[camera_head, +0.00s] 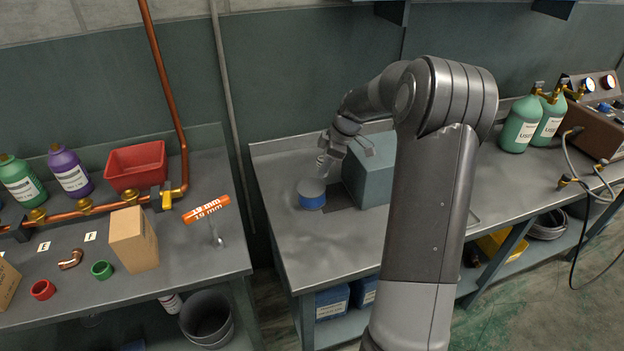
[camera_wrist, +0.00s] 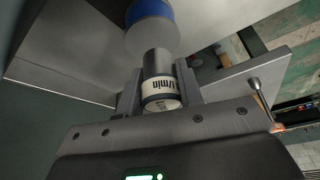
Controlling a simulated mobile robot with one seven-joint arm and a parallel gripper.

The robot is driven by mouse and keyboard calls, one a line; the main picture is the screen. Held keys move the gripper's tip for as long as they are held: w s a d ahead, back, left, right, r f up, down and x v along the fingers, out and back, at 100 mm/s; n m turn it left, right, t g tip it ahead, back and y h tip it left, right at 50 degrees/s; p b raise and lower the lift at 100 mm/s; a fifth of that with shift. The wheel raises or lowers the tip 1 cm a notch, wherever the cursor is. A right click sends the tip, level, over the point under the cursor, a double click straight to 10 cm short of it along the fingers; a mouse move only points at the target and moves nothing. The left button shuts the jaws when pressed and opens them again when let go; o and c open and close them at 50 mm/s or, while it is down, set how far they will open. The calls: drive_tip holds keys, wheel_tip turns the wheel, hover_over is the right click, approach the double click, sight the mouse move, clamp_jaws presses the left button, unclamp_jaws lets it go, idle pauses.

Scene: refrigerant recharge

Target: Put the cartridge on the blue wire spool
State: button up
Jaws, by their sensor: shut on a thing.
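The blue wire spool (camera_head: 312,194) stands upright on the right-hand bench, with a pale grey top and a blue winding. My gripper (camera_head: 334,152) is above it and slightly to the right, pointing down. In the wrist view the gripper (camera_wrist: 160,86) is shut on the cartridge, a silver cylinder with a white band (camera_wrist: 160,92) and partly readable "l/min" print. The cartridge also shows in the head view (camera_head: 322,166). Its lower end is close over the top of the spool (camera_wrist: 150,30). I cannot tell whether they touch.
A grey-green box (camera_head: 368,178) stands just right of the spool, close to my gripper. The bench in front of the spool is clear. The left bench holds a red bin (camera_head: 136,164), bottles, copper piping and a cardboard box (camera_head: 133,240). Green cylinders (camera_head: 521,125) stand far right.

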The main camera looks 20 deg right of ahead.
sight(307, 187)
drive_tip(key=w+a+f, duration=0.2)
drive_tip(key=shift+w+a, duration=0.1)
drive_tip(key=shift+a, duration=0.2)
drive_tip(key=shift+f, duration=2.05)
drive_tip(key=o, duration=1)
drive_tip(key=shift+f, duration=0.1)
